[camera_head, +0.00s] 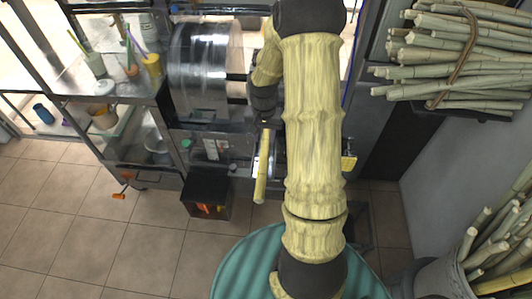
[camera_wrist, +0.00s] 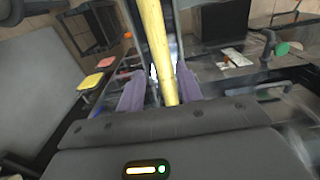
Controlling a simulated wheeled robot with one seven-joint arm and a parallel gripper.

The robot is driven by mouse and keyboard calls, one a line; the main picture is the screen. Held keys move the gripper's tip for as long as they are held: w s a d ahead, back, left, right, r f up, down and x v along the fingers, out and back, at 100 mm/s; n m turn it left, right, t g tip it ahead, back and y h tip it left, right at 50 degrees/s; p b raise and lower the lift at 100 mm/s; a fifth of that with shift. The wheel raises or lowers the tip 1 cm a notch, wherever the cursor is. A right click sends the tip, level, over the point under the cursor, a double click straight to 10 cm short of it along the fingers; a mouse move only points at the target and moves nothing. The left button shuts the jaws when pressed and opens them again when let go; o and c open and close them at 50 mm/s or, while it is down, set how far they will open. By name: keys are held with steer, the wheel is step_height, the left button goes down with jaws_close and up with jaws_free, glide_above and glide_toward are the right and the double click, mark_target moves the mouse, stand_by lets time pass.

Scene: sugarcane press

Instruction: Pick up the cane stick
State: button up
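The cane stick (camera_head: 262,168) is pale yellow and shows below my gripper (camera_head: 264,118) in the head view, in front of the press (camera_head: 205,70). Its upper end meets the gripper, and its lower end juts out towards the floor. In the wrist view the stick (camera_wrist: 157,40) runs from the top edge down between the two purple fingers of my gripper (camera_wrist: 160,85), close to the right one. A narrow bright gap shows on its left. I cannot tell whether the fingers press on it. My arm hides part of the press.
A bundle of cane (camera_head: 455,60) lies on a shelf at the upper right. More canes (camera_head: 495,240) stand in a bin at the lower right. A metal shelf unit (camera_head: 110,90) with cups stands left. A dark box (camera_head: 207,196) with orange glow sits below the press. Tiled floor (camera_head: 80,220) is clear at left.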

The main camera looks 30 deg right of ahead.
mark_target(265, 152)
steer(key=shift+f, duration=1.65)
steer(key=shift+f+p, duration=0.9)
steer(key=shift+f, duration=1.7)
steer(key=shift+c, duration=0.3)
jaws_close()
